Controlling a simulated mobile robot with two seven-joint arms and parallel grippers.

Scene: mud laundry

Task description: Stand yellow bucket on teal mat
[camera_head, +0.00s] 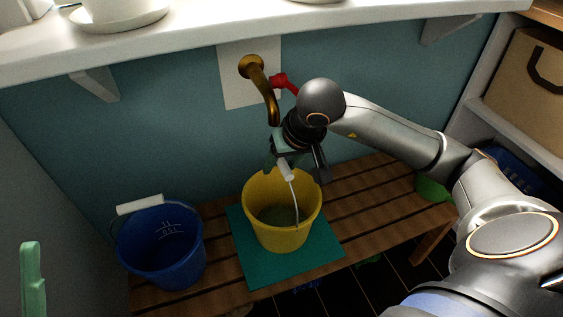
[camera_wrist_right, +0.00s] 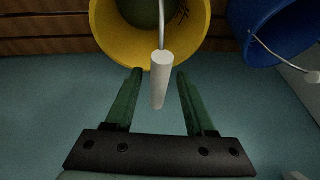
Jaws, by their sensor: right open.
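The yellow bucket (camera_head: 283,225) stands upright on the teal mat (camera_head: 245,268), which lies on a slatted wooden bench. Its wire handle is raised, with the white grip (camera_head: 285,171) up near my right gripper (camera_head: 296,170). In the right wrist view, the right gripper (camera_wrist_right: 159,72) is open, its green fingers apart on either side of the white grip (camera_wrist_right: 160,80) without visible contact. The yellow bucket (camera_wrist_right: 125,35) opens beyond the fingertips. A pale green finger of my left gripper (camera_head: 32,280) shows at the lower left edge; its other finger is out of sight.
A blue bucket (camera_head: 163,248) with a white handle grip stands left of the mat on the bench (camera_head: 375,195). A brass tap (camera_head: 262,85) with a red lever is on the wall close behind my right gripper. A white shelf (camera_head: 190,38) crosses above.

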